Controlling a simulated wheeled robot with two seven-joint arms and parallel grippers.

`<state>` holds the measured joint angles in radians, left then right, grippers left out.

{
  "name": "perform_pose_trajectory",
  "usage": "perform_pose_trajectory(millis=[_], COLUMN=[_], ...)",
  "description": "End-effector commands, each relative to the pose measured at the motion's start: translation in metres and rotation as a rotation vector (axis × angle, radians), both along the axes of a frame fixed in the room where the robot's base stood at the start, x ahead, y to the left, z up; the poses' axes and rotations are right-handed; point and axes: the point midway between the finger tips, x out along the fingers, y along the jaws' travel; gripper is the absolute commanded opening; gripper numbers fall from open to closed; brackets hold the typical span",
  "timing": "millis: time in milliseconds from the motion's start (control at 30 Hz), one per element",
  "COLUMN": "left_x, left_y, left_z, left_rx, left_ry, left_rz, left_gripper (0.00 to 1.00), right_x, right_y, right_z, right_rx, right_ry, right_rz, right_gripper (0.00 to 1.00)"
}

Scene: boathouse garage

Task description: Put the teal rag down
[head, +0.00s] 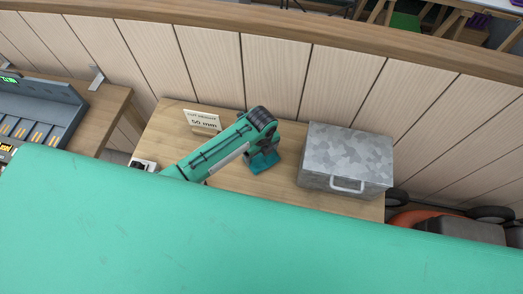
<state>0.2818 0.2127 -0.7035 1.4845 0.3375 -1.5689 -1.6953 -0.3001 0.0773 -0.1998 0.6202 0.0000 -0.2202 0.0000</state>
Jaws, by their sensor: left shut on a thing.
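My left gripper (260,146) reaches in over the wooden table (235,178) and points down. It is shut on the teal rag (265,161), which shows as a small teal patch below the fingers. The gripper hides part of the rag. I cannot tell whether the rag touches the tabletop. My right gripper is not in view.
A grey metal box (345,155) with a front handle stands right of the rag. A small sign (203,121) reading "50 mm" stands behind my arm. A wood-panelled wall (280,70) closes off the back.

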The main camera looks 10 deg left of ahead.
Motion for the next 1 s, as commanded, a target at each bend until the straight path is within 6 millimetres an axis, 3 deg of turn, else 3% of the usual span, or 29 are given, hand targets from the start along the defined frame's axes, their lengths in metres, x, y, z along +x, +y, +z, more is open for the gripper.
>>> perform_pose_trajectory(millis=[533,567,600,867,1000], left_x=[0.000,0.000,0.000,0.000,0.001], left_y=[0.000,0.000,0.000,0.000,0.000], left_z=[-0.005,-0.005,-0.004,-0.003,0.006], left_rx=[-0.001,-0.001,-0.001,-0.001,-0.001], left_ry=[-0.001,-0.001,-0.001,-0.001,-0.004], left_rz=[0.000,0.000,0.000,0.000,0.000], left_gripper=[0.72,0.94,1.00,1.00,1.00], right_x=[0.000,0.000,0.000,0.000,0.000], right_y=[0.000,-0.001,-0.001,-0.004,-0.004], right_z=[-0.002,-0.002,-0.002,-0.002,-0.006], right_rx=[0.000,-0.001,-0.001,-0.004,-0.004], right_ry=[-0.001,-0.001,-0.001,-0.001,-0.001], right_rz=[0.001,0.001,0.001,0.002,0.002], right_gripper=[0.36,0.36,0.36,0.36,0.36])
